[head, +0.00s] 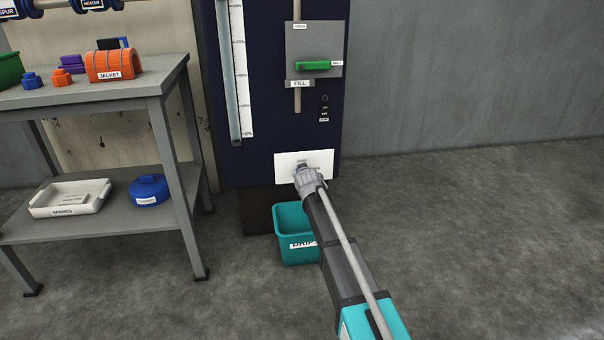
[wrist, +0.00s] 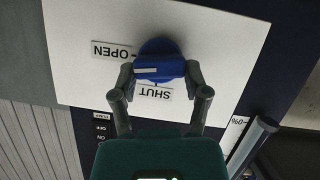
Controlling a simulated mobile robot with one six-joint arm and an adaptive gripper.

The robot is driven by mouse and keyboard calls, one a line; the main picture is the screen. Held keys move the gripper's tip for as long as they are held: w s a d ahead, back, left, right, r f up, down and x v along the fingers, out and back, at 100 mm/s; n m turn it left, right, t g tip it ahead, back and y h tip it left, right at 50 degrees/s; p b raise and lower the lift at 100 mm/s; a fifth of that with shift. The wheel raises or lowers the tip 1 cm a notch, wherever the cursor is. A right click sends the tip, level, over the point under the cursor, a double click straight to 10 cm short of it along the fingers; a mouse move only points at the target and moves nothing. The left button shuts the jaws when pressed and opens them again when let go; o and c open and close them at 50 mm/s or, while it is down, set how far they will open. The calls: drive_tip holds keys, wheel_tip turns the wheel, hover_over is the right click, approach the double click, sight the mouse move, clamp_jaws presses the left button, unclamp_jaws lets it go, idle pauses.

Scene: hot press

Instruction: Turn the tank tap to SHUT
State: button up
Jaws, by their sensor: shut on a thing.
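The tank tap is a blue knob (wrist: 160,64) with a bar handle on a white plate (wrist: 205,45), seen upside down in the wrist view. A white line on the bar points left, toward the OPEN label (wrist: 112,51). The SHUT label (wrist: 153,93) lies just below the knob in that picture. My gripper (wrist: 160,76) is shut on the bar, one finger at each end. In the head view my gripper (head: 306,178) reaches the white plate (head: 283,161) low on the dark blue panel and hides the knob.
A teal drip bucket (head: 291,220) stands below the plate, close to my arm. Higher up is a green lever (head: 313,65) on a grey plate, above a small switch (head: 324,99). A grey shelf table (head: 95,95) stands left. The floor at right is clear.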

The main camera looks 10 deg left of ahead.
drive_tip(key=shift+a, duration=0.1)
idle(0.3)
drive_tip(key=o, duration=1.1)
drive_tip(key=shift+o, duration=0.2)
